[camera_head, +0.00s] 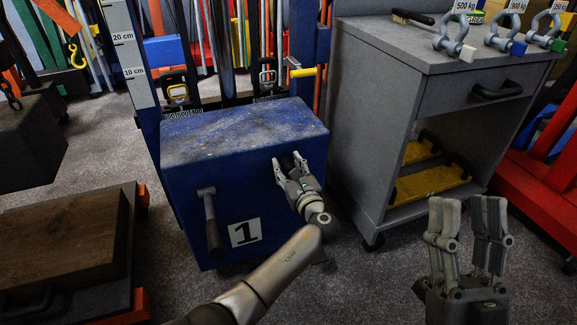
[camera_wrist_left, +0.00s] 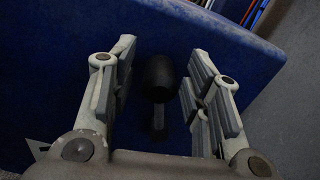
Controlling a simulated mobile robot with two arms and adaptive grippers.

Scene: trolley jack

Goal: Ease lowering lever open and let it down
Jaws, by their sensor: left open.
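A blue box-shaped jack body (camera_head: 190,165) with a "1" label stands on the floor in the head view. A dark lever (camera_head: 212,225) with a grey pivot hangs down on its front face, left of the label. My left gripper (camera_head: 290,161) is open at the right part of that face. In the left wrist view a black lever (camera_wrist_left: 159,80) with a rounded end lies between the open fingers (camera_wrist_left: 158,90), with gaps on both sides; the gripper hides it in the head view. Neither lever is labelled. My right gripper (camera_head: 467,205) is open and empty, away from the jack.
A grey cabinet (camera_head: 385,110) with a drawer and yellow items on its lower shelf stands right of the jack. Shackles (camera_head: 455,40) and a brush (camera_head: 412,17) lie on top. A brown block (camera_head: 65,240) sits at the left. Dark carpet (camera_head: 365,285) is clear in front.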

